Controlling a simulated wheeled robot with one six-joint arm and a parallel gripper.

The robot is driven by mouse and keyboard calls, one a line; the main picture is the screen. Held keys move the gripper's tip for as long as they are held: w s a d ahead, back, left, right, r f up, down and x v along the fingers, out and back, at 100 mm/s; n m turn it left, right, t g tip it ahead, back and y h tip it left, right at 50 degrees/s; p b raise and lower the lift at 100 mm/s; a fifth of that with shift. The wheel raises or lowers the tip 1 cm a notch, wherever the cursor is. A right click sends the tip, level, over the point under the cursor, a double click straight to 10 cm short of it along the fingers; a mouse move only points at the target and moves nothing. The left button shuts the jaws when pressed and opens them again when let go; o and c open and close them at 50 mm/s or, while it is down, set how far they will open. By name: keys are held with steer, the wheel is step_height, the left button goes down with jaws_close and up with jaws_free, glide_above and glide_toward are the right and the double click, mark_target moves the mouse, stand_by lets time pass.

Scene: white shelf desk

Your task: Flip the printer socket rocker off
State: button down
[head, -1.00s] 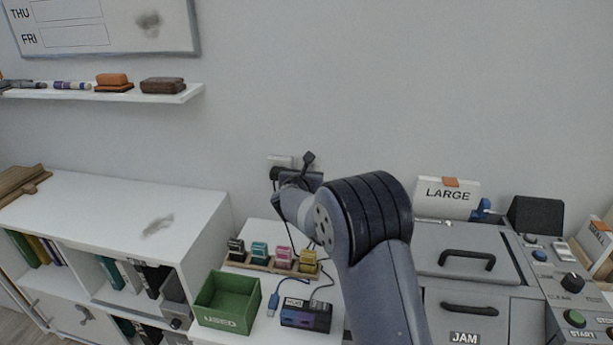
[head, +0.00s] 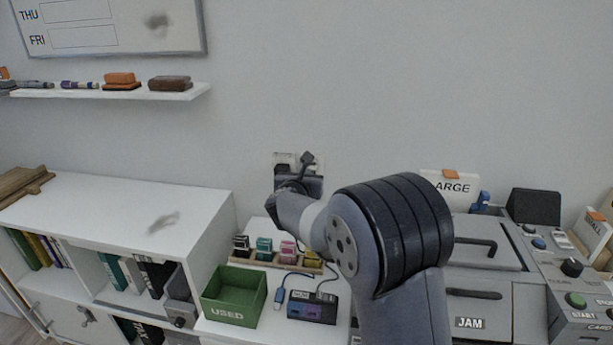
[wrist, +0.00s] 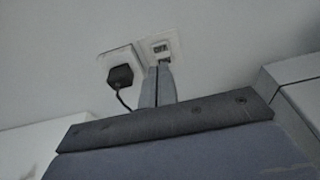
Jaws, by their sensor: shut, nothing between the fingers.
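Two white socket plates are on the wall. In the wrist view, the left plate (wrist: 108,62) holds a black plug (wrist: 120,77) with a cable hanging down. The right plate (wrist: 174,41) has a small grey rocker switch (wrist: 161,48). My gripper (wrist: 163,64) is shut and empty, its tips just below the rocker; I cannot tell whether they touch it. No printer label is readable. In the head view, the left plate (head: 284,158) shows above my wrist, and the right one is mostly hidden behind my gripper.
Below the sockets stand a green USED bin (head: 233,296), a row of coloured cartridges (head: 264,246) and a small black device (head: 312,306) with cables. A grey printer (head: 490,305) is at the right. A white shelf unit (head: 110,215) is at the left.

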steer(key=shift+r+v, duration=0.25)
steer(key=shift+v, duration=0.8)
steer(key=shift+r+v, duration=0.25)
steer(key=shift+v, duration=0.8)
steer(key=shift+w, duration=0.25)
